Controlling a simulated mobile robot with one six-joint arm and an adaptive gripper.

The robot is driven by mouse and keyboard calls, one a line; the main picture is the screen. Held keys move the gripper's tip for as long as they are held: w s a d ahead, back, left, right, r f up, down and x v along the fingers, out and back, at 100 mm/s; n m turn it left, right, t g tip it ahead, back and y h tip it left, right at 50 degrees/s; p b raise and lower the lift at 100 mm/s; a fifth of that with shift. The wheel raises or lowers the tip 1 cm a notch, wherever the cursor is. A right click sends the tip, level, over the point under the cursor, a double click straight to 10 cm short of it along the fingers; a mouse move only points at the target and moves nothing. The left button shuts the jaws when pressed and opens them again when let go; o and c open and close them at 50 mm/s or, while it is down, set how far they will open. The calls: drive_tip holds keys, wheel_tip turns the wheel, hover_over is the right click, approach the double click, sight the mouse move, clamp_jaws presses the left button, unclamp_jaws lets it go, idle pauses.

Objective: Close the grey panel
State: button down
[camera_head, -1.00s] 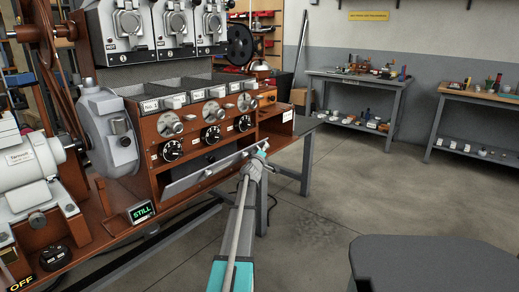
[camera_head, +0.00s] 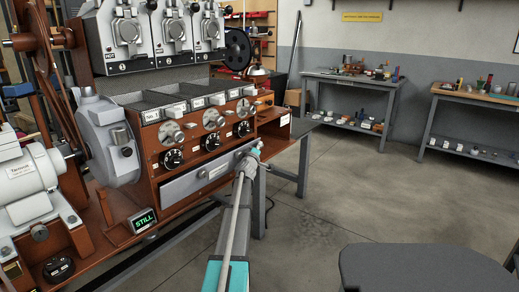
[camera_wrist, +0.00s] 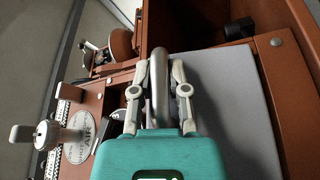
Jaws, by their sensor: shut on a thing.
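The grey panel (camera_head: 190,185) is on the front of the brown roaster body, below the row of black dials. Its front face stands nearly upright, with a small light plate near its middle. In the wrist view the panel (camera_wrist: 228,110) is a plain grey surface beside my fingers. My gripper (camera_head: 252,154) is at the panel's right end. In the wrist view my gripper (camera_wrist: 159,88) is shut on a curved metal handle (camera_wrist: 158,70) between its two fingers. I cannot tell whether the panel sits fully flush in its frame.
A small "STILL" display (camera_head: 143,220) and a white motor (camera_head: 35,185) are at the left. An open wooden compartment (camera_head: 278,135) lies right of the panel. A dark grey surface (camera_head: 425,270) is at the lower right. The floor between is clear.

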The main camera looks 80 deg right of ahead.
drive_tip(key=shift+w+d+r, duration=0.4)
drive_tip(key=shift+w+d, duration=0.05)
drive_tip(key=shift+w, duration=0.2)
drive_tip(key=c, duration=0.6)
unclamp_jaws()
drive_tip(key=shift+c, duration=0.2)
drive_tip(key=shift+a+f, duration=0.1)
drive_tip(key=shift+a, duration=0.05)
